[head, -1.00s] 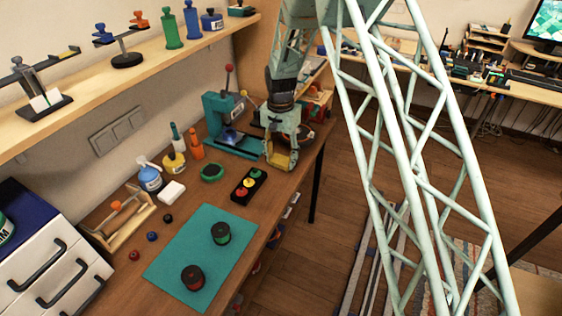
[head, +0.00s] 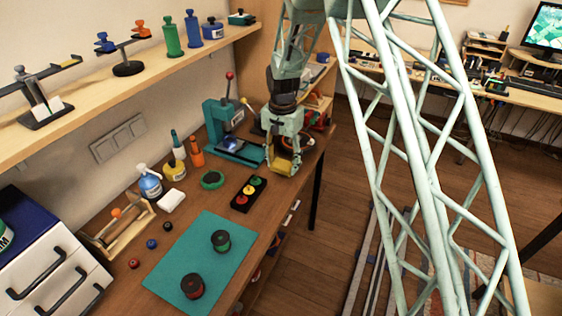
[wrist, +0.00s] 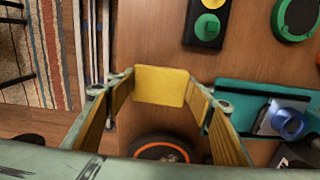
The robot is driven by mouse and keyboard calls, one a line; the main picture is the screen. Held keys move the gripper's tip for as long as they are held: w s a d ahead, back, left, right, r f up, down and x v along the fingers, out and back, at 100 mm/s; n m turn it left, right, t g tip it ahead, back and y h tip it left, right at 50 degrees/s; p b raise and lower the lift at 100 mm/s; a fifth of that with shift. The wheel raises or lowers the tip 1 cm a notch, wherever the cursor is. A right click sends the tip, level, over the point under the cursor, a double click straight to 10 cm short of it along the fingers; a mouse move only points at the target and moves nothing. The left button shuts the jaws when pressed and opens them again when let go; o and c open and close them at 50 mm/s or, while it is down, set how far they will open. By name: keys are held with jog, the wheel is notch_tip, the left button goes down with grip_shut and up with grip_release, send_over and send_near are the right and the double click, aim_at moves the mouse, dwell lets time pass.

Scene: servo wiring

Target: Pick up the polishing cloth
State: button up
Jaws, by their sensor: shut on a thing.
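The polishing cloth appears to be the flat yellow square (wrist: 160,86) in the wrist view. It spans the gap between my fingertips, and both fingers touch its sides. My gripper (head: 285,165), with yellow-lined fingers, is at the far right end of the workbench, in front of the teal press. It is shut on the yellow cloth. In the head view the cloth is small and hard to tell from the yellow finger pads. I cannot tell clearly how high it is above the wood.
The teal press (head: 222,125) stands just left of my gripper. A black tray with coloured buttons (head: 240,205) lies in front of it. A black disc with an orange ring (wrist: 160,150) is close by. A teal mat (head: 210,260) with two spools lies nearer.

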jog(key=s+d+r, duration=0.1)
jog(key=s+d, duration=0.2)
jog(key=s, duration=1)
jog(key=shift+d+r, duration=0.2)
jog(key=shift+d, duration=0.2)
